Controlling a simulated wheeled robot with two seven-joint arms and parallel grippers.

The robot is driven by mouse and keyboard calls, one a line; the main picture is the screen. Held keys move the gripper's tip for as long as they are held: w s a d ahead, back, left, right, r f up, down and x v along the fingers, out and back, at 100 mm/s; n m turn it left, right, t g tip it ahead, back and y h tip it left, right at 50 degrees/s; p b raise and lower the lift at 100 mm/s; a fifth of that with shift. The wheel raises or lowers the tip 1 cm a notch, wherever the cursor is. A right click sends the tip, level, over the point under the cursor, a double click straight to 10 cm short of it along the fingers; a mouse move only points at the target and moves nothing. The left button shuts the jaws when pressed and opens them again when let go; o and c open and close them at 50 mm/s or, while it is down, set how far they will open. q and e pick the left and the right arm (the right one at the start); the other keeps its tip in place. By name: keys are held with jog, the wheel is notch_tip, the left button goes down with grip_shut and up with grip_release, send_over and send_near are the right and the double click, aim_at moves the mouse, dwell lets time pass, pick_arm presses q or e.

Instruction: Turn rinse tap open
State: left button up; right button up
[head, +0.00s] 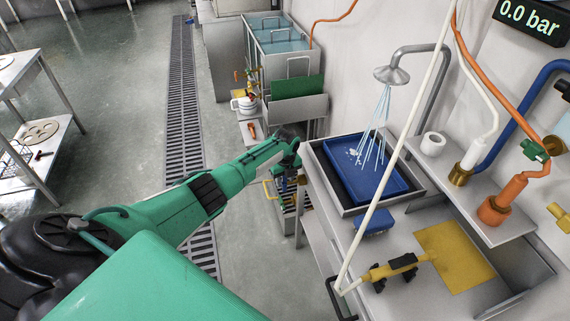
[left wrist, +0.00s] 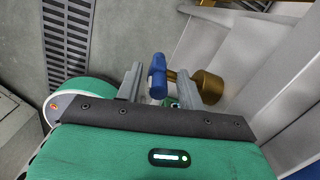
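The rinse tap has a blue handle (left wrist: 157,76) on a brass body (left wrist: 207,86) in the left wrist view. My left gripper (left wrist: 157,82) is open, with one grey finger on each side of the blue handle and a visible gap to the left finger. I cannot tell whether the right finger touches the tap. In the head view my left gripper (head: 289,160) is beside the left edge of the sink bench, and the tap is mostly hidden there. Pale blue water streams (head: 374,135) fall from the shower head (head: 391,75). My right gripper is out of view.
A blue tray (head: 399,184) sits in the sink under the shower head. A blue brush (head: 374,223) and a brass fitting in black clamps (head: 395,268) lie on the bench. A floor drain grate (head: 181,100) runs along the open floor at left.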

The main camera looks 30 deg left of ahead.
pick_arm(q)
jog(key=r, duration=1.1)
jog(key=shift+s+d+r+b, duration=0.2)
jog(key=shift+s+r+b, duration=0.1)
jog(key=shift+r+b, duration=0.1)
